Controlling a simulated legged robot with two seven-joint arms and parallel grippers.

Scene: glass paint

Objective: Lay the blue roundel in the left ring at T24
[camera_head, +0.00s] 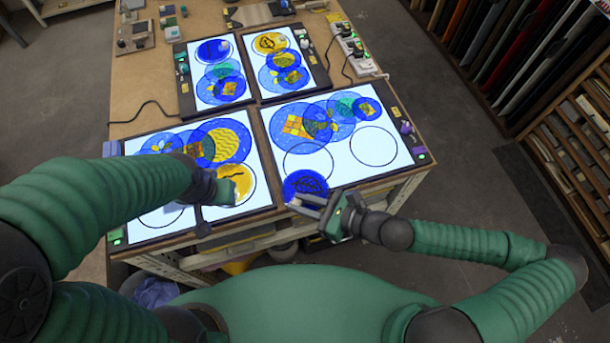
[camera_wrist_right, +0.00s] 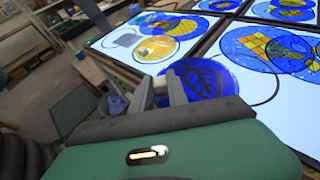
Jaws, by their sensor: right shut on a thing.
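The blue roundel (camera_head: 305,184), a dark-patterned disc, is between the fingers of my right gripper (camera_head: 318,200). It is at the front edge of the front right light panel (camera_head: 345,172), overlapping the lower part of the left ring (camera_head: 308,143) in the head view. In the right wrist view the blue roundel (camera_wrist_right: 205,80) shows a leaf drawing, with the finger tips (camera_wrist_right: 162,92) at its near edge. Whether it touches the panel I cannot tell. The left ring looks otherwise empty. My left gripper (camera_head: 222,190) is over the front left panel, beside a yellow roundel (camera_head: 238,186); its jaws are unclear.
The right ring (camera_head: 374,127) on the same panel is empty. Overlapping blue, green and yellow roundels (camera_head: 325,122) lie behind the rings. Two smaller lit panels stand at the back. A purple knob (camera_head: 406,128) is at the panel's right edge. A rack (camera_head: 575,130) stands right.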

